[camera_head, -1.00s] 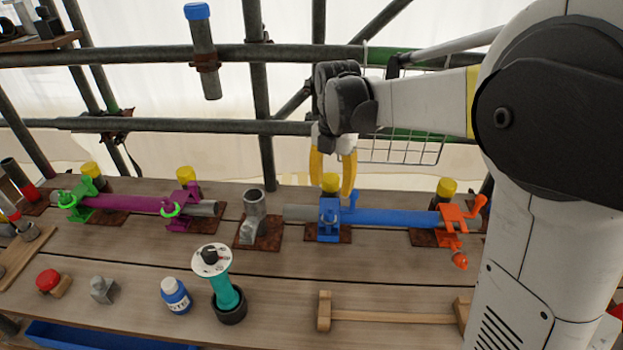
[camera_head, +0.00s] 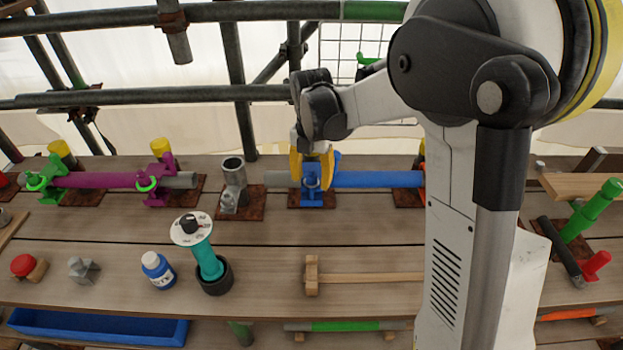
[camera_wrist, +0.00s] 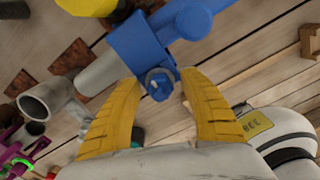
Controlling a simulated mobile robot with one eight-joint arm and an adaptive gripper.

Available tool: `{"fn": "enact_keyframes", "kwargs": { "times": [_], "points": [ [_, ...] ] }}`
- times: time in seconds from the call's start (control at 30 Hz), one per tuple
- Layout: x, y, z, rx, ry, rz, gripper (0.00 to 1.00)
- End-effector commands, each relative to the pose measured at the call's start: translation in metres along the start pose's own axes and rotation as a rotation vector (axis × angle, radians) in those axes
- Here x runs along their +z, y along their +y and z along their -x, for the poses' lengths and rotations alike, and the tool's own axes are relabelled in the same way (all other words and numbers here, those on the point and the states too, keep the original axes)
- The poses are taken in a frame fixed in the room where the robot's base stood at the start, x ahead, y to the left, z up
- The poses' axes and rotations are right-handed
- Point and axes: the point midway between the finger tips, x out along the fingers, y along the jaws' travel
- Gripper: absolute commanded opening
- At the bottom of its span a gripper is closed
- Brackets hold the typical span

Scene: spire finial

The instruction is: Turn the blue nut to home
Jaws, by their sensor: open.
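In the wrist view my gripper (camera_wrist: 165,95) is open, with one finger on each side of the nut. Gaps show between the fingers and the nut.
A grey upright socket (camera_head: 234,185) stands on a plate left of the blue clamp. The blue tube (camera_head: 375,179) runs right. A purple tube (camera_head: 110,180) with green and purple clamps lies left. A teal dial tool (camera_head: 204,250), a white-and-blue bottle (camera_head: 158,270) and a wooden rail (camera_head: 365,278) lie nearer.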

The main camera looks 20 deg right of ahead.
Motion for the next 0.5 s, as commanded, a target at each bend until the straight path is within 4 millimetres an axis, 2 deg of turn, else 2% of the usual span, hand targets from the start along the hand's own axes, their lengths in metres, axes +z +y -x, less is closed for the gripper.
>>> {"fn": "enact_keyframes", "kwargs": {
  "times": [0.07,0.1,0.23,0.27,0.5],
  "points": [
    [0.0000,0.0000,0.0003,0.000,0.000,0.000,0.50],
    [0.0000,0.0000,0.0004,0.000,0.000,0.000,0.46],
    [-0.0001,-0.0001,0.0004,0.000,0.000,0.000,0.06],
    [-0.0001,-0.0001,0.0004,0.000,0.000,0.000,0.00],
    [-0.0001,-0.0001,0.0005,0.000,0.000,-0.010,0.00]
  ]
}}
